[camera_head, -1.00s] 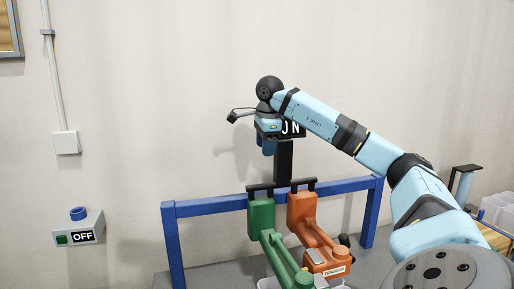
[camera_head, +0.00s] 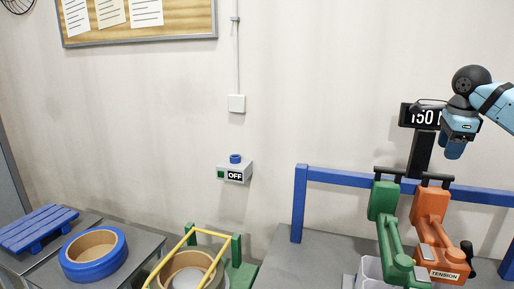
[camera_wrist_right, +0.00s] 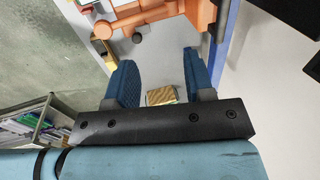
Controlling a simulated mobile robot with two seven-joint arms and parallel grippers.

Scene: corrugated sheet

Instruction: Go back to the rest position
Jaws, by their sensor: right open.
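My right gripper (camera_head: 455,148) hangs fingers down in front of the wall at the right of the head view, partly covering the black display (camera_head: 407,115) that reads 150. The right wrist view shows its two blue fingers (camera_wrist_right: 160,82) spread apart with nothing gripped between them. The arm comes in from the right edge. Below the gripper, apart from it, stand a green tool (camera_head: 388,225) and an orange tool (camera_head: 432,235) marked TENSION. Part of the orange tool (camera_wrist_right: 150,14) shows at the top of the wrist view. My left gripper is not in view.
A blue rail (camera_head: 340,177) runs behind the tools on a grey table (camera_head: 300,262). A box marked OFF (camera_head: 234,173) with a blue button is on the wall. At left are a blue pallet (camera_head: 38,228), a blue-edged roll (camera_head: 93,254) and a green-and-yellow frame (camera_head: 243,268) around another roll.

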